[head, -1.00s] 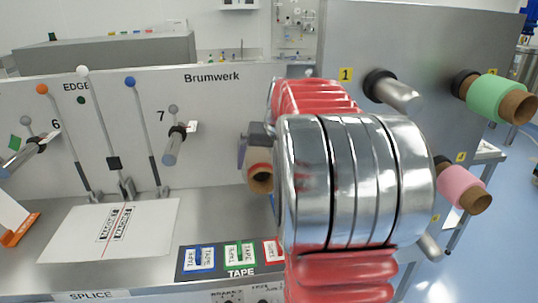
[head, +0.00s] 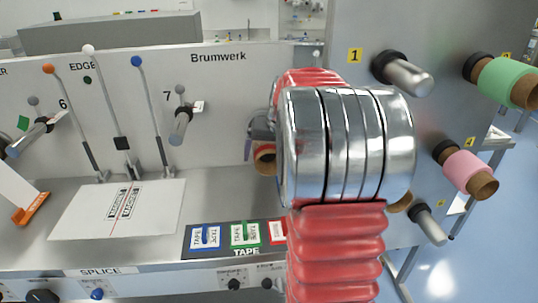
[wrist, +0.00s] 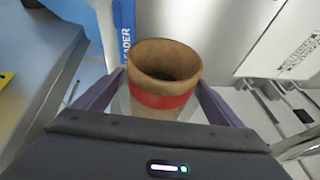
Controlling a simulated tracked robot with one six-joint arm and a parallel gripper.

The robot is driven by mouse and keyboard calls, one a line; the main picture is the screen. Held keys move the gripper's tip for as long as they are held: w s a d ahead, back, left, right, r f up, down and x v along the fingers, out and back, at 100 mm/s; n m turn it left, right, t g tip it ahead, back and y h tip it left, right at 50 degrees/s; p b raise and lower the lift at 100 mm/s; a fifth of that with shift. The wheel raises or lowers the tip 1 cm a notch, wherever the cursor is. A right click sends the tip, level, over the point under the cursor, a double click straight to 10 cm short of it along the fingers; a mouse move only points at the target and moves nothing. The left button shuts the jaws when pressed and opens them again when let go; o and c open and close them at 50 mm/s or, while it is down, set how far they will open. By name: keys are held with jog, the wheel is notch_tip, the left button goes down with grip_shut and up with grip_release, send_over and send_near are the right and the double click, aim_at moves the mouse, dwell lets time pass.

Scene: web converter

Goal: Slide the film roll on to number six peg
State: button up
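A splice table with a white sheet (head: 117,213) lies below. Green (head: 502,80) and pink (head: 463,170) rolls hang on pegs at right.

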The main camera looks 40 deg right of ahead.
jog(key=c, duration=1)
jog(key=shift+r, duration=0.15)
jog(key=shift+c, duration=0.4)
